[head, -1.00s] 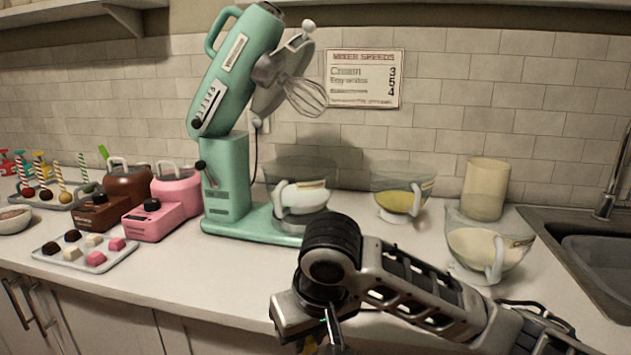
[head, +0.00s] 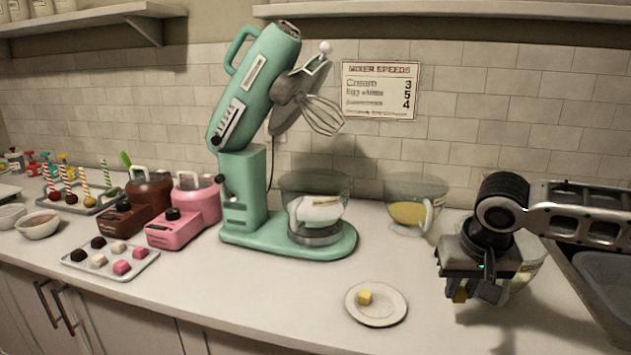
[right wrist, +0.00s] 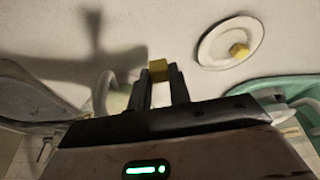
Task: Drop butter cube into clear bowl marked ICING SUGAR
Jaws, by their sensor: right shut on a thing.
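My right gripper (head: 476,293) is shut on a yellow butter cube (head: 460,295) above the counter at the right. In the right wrist view the cube (right wrist: 158,70) sits between the fingertips. A second butter cube (head: 365,298) lies on a small round plate (head: 388,317). A clear bowl (head: 527,268) is mostly hidden behind my right gripper. Another clear bowl (head: 418,190) with yellow contents stands at the back. A third clear bowl (head: 318,212) with white contents stands on the mixer base. The bowl labels are too small to read. My left gripper is out of view.
The green stand mixer (head: 245,180) has its head tilted up. Pink (head: 185,215) and brown (head: 140,205) pots stand left of it, with a sweets tray (head: 108,262) in front. A sink (head: 605,285) is at the right. The front middle counter is mostly clear.

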